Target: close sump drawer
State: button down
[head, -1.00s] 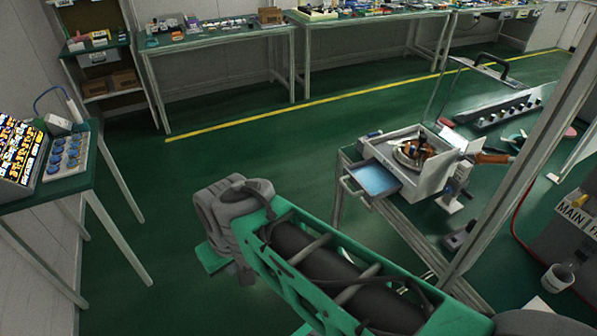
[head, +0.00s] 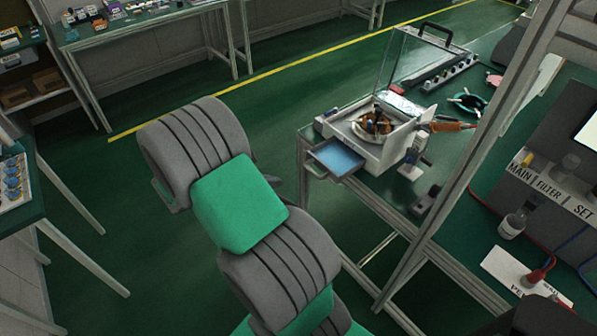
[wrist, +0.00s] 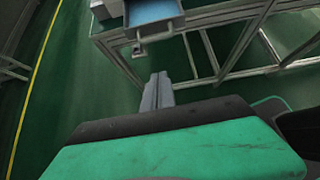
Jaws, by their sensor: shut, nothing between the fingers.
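The sump drawer (head: 338,157) sticks out of the front of a white lapping machine (head: 368,131) and shows its blue inside. In the wrist view the drawer (wrist: 153,12) is at the top, with a small handle (wrist: 137,48) on its front. My gripper (wrist: 160,77) is shut and empty, pointing toward the drawer, apart from it and below it in the picture.
The machine stands at the left corner of a green-topped bench (head: 440,195) with a metal frame. An upright post (head: 470,130) rises at the bench's front edge. A clear raised cover (head: 412,62) stands over the machine. Open green floor (head: 190,240) lies left of the bench.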

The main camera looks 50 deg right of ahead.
jog(key=s+d+f, duration=0.1)
jog(key=d+f, duration=0.1)
jog(key=d, duration=0.3)
jog(key=s+d+f+p, duration=0.1)
jog(key=d+f, duration=0.2)
jog(key=d, duration=0.3)
jog(key=shift+s+d+f, duration=0.15)
jog(key=shift+s+f, duration=0.1)
jog(key=shift+f, duration=0.05)
